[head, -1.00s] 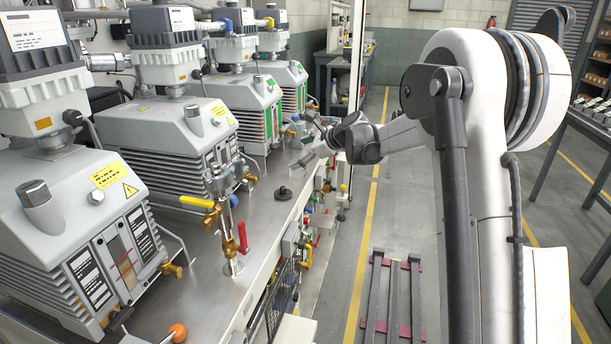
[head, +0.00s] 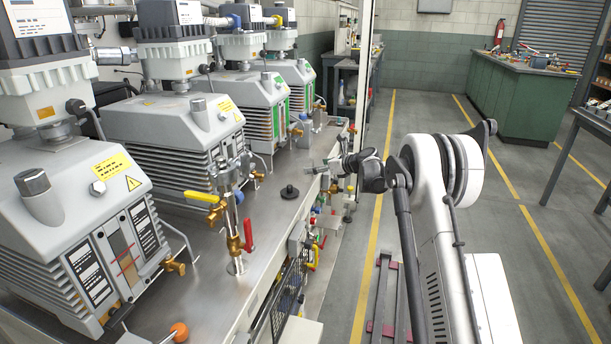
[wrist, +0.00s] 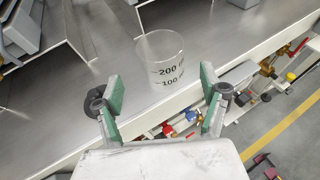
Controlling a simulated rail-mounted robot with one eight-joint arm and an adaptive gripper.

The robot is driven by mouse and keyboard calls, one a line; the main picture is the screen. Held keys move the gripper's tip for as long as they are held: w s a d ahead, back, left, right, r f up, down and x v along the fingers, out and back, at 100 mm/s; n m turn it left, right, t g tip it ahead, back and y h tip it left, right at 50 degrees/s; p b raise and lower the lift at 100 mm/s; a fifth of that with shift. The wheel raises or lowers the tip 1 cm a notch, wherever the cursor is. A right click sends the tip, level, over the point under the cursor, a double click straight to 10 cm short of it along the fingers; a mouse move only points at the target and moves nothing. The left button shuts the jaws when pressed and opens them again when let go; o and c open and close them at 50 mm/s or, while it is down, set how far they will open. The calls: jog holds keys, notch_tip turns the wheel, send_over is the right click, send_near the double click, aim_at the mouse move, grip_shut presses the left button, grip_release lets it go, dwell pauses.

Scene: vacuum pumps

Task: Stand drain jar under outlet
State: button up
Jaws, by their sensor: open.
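A clear jar (wrist: 162,62) with dark 200 and 100 marks stands on the steel bench top (wrist: 215,30), near its front edge, in the wrist view. My gripper (wrist: 163,82) is open, with green pads on either side of the view. The jar is in line with the gap between the fingers, a little beyond the tips; no contact shows. In the head view my gripper (head: 322,168) is small, at the bench edge, and I cannot make out the jar there. Brass drain outlets show on the near pump (head: 174,266) and the second pump (head: 258,176).
Several grey pumps stand in a row along the bench. A pipe with yellow and red valve handles (head: 232,215) rises from the bench nearer the camera. Hoses and coloured fittings (wrist: 185,122) hang below the bench edge.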

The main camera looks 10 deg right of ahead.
aim_at(305, 166)
jog(key=shift+x, duration=1.45)
jog(key=b+x, duration=0.1)
jog(key=x, duration=0.1)
jog(key=b+x, duration=0.1)
jog(key=x, duration=0.2)
jog(key=shift+d+f, duration=0.15)
jog(key=shift+f, duration=0.15)
jog(key=c, duration=1.4)
jog(key=shift+r, duration=0.1)
jog(key=shift+r, duration=0.45)
notch_tip(305, 166, up, 4)
jog(key=shift+f+p, duration=0.15)
jog(key=shift+p, duration=0.65)
jog(key=s+a+r+p, duration=0.2)
jog(key=s+a+r, duration=0.4)
jog(key=a, duration=0.4)
jog(key=shift+r, duration=0.15)
